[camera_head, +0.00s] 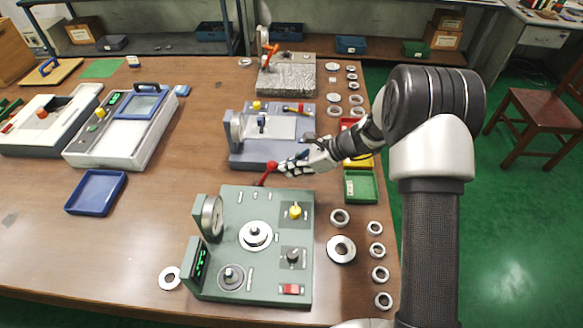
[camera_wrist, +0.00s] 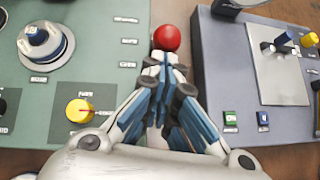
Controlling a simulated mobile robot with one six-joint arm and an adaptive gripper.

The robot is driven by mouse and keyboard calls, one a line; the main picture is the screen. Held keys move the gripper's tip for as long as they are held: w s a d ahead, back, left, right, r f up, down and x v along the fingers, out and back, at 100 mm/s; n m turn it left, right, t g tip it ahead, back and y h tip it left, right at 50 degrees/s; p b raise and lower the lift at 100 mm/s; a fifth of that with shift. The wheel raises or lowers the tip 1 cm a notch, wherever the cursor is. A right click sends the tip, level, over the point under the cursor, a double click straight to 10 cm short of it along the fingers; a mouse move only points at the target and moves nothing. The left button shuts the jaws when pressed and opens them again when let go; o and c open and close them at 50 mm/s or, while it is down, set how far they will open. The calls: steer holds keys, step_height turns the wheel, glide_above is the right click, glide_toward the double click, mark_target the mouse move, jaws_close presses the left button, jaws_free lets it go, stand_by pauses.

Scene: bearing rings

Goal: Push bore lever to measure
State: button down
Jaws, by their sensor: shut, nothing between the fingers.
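The red knob (camera_wrist: 167,38) also shows in the wrist view, just beyond my fingertips. My gripper (camera_head: 284,167) is shut and empty, close to the right of the knob. In the wrist view my gripper (camera_wrist: 163,62) has its fingertips together at the knob's near side, and whether they touch it I cannot tell. The lever's stem is hidden there. The green station carries a dial gauge (camera_head: 212,216) and a green-lit display (camera_head: 199,263).
A grey-blue station (camera_head: 240,158) stands just behind the green one, with a narrow gap between. Several bearing rings (camera_head: 341,249) lie to the right, near a green bin (camera_head: 361,187). A blue tray (camera_head: 78,207) lies left, with bare table between.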

mark_target(276, 166)
steer(key=shift+a+r+h+p, duration=0.4)
steer(key=shift+p, duration=0.4)
steer(key=shift+a+r+p, duration=0.15)
steer(key=shift+r+p, duration=0.05)
steer(key=shift+p, duration=0.3)
steer(key=p, duration=0.2)
steer(key=a+r+h+p, duration=0.1)
steer(key=shift+a+r+h+p, duration=0.2)
steer(key=shift+a+h+p, duration=0.05)
steer(key=shift+h+p, duration=0.1)
steer(key=a+h+p, duration=0.1)
steer(key=p, duration=0.1)
steer(key=a+r+p, duration=0.1)
steer(key=p, duration=0.2)
steer(key=shift+a+r+h, duration=0.25)
steer(key=shift+a+h, duration=0.05)
steer(key=shift+h, duration=0.05)
steer(key=shift+a+p, duration=0.4)
steer(key=shift+p, duration=0.2)
steer(key=a+p, duration=0.2)
steer(key=a, duration=0.5)
steer(key=shift+w, duration=0.25)
steer(key=shift+a, duration=0.1)
